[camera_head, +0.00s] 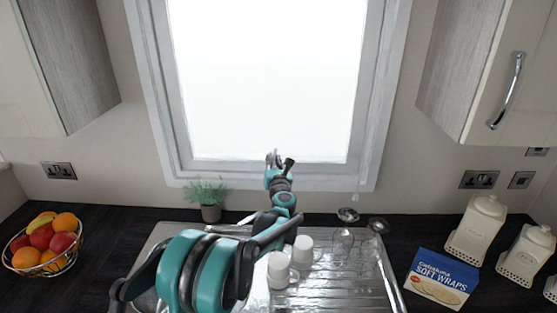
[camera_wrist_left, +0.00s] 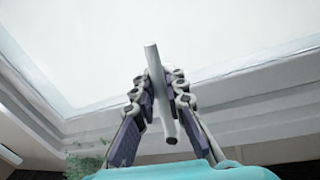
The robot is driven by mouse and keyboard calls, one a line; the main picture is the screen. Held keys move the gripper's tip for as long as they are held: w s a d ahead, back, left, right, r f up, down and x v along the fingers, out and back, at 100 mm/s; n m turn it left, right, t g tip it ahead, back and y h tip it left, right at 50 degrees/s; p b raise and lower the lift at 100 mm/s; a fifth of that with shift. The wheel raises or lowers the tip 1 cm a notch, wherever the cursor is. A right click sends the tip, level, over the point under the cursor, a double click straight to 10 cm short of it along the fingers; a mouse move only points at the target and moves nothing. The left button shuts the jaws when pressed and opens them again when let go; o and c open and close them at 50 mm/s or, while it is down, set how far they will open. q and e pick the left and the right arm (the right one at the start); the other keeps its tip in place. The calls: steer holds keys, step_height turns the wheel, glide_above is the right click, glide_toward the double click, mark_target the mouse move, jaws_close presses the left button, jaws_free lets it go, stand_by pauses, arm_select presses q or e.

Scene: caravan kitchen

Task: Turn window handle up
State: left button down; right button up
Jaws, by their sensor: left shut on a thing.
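The window (camera_head: 265,80) is bright white in a pale grey frame at the centre of the head view. My left gripper (camera_head: 278,158) is at the bottom middle of the window frame. In the left wrist view, the window handle (camera_wrist_left: 158,85) is a light grey bar standing between the fingers of my left gripper (camera_wrist_left: 160,88), tilted slightly from vertical. The fingers are closed on its two sides. In the head view the handle is mostly hidden by the gripper. My right gripper is not in view.
Below the window are a metal drainer (camera_head: 330,285), white mugs (camera_head: 280,270), a potted plant (camera_head: 208,200) and glasses (camera_head: 343,238). A fruit bowl (camera_head: 42,250) stands left; a soft wraps box (camera_head: 440,278) and white canisters (camera_head: 480,230) stand right. Wall cabinets (camera_head: 490,70) flank the window.

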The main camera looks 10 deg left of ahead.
arm_select(q)
steer(key=shift+s+a+n, duration=0.2)
steer(key=shift+a+n, duration=0.6)
steer(key=shift+n, duration=0.4)
steer(key=c, duration=1.5)
jaws_free()
steer(key=shift+a, duration=0.1)
steer(key=shift+c, duration=0.2)
steer(key=v, duration=1.2)
steer(key=shift+r, duration=0.2)
